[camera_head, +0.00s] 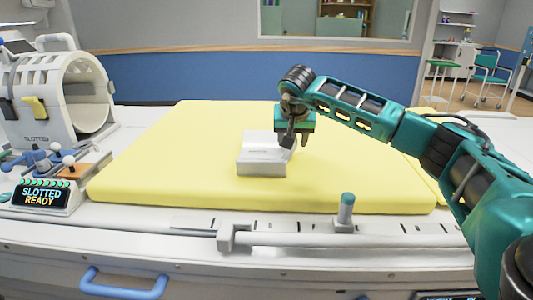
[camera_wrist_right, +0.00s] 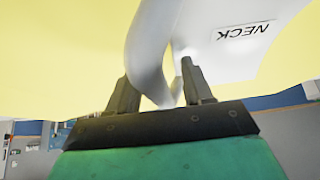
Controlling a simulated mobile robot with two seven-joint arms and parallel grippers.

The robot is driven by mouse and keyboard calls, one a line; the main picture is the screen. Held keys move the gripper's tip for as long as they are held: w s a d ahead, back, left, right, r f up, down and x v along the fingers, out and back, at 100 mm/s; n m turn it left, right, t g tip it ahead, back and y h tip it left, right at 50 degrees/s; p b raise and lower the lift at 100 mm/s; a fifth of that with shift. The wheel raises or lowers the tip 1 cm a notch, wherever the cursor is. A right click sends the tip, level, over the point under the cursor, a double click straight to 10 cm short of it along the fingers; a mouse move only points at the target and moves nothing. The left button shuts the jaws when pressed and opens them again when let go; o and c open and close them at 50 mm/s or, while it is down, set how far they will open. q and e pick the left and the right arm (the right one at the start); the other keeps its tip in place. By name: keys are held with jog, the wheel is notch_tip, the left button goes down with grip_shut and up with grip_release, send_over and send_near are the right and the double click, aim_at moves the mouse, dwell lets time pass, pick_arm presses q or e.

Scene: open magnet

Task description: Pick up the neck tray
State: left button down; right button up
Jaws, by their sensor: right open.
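The neck tray (camera_head: 262,167) is a small pale grey-white piece lying on the yellow pad (camera_head: 150,160), near the middle of the head view. In the right wrist view the tray (camera_wrist_right: 225,58) shows its "NECK" label and a curved white wall. My right gripper (camera_head: 287,141) is over the tray's right side, pointing down. In the right wrist view its two fingers (camera_wrist_right: 156,72) are apart, with the curved white wall passing between them. Whether either finger touches the wall is hard to tell. My left gripper is out of view.
A white ring-shaped scanner (camera_head: 60,95) marked "SLOTTED" stands at the left, with a small display reading "SLOTTED READY" (camera_head: 42,196) before it. A white rail with an upright teal-topped knob (camera_head: 346,208) runs along the front. The pad is otherwise clear around the tray.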

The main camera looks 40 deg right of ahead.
jog(key=shift+f, duration=0.1)
grip_shut()
dwell(0.4)
jog(key=shift+w, duration=0.1)
